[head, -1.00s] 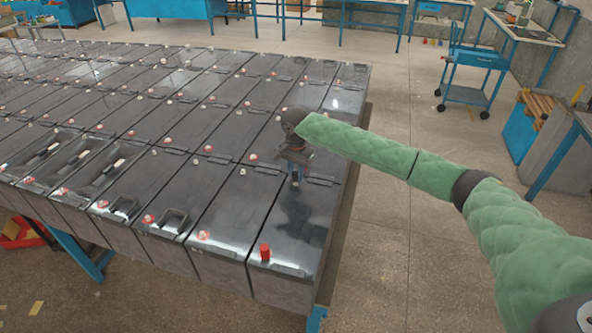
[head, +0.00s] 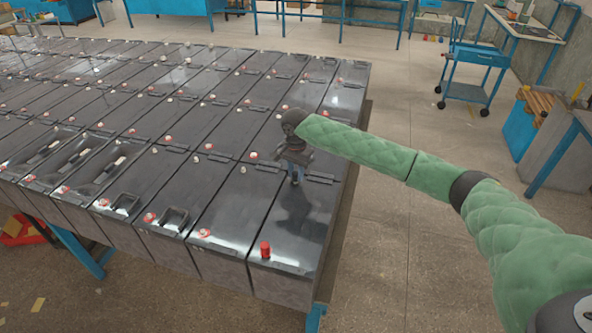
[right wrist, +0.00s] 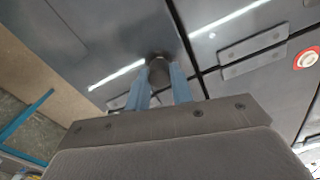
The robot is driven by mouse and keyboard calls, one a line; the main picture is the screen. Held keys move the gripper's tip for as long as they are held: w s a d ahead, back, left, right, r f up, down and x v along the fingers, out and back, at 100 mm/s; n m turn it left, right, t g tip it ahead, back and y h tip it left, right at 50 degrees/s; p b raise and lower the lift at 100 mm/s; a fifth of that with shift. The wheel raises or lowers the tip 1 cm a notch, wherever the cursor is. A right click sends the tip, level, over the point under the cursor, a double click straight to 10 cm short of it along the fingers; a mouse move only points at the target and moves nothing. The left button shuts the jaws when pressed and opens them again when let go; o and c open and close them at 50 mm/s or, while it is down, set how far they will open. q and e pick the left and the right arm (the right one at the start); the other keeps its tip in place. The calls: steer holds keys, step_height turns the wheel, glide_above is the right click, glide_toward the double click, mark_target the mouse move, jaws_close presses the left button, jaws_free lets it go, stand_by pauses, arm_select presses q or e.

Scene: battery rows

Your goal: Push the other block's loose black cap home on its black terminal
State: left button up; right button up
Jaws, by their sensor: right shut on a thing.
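My right gripper (head: 296,181) points down over the far end of the front right block (head: 245,215), a dark battery block. In the right wrist view its two blue fingers (right wrist: 161,88) are shut on a small dark round cap (right wrist: 158,70). The cap is close to the block's top, and the terminal under it is hidden, so I cannot tell how far it sits down. In the head view the gripper covers the cap. A red cap (head: 265,250) stands upright at the near end of the same block. My left gripper is out of view.
Rows of similar dark blocks fill the table to the left and behind, with red-ringed terminals (head: 205,233) and low hinged-looking plates (right wrist: 253,52). The table's right edge is close beside the gripper. Open floor (head: 400,230) lies right, with a blue cart (head: 475,70) beyond.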

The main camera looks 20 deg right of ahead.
steer(key=shift+f, duration=0.55)
stand_by(1.3)
steer(key=o, duration=1.5)
steer(key=shift+r, duration=0.1)
steer(key=shift+r+p, duration=1.1)
steer(key=shift+p, duration=0.3)
steer(key=shift+r+p, duration=0.8)
steer(key=shift+r, duration=1.5)
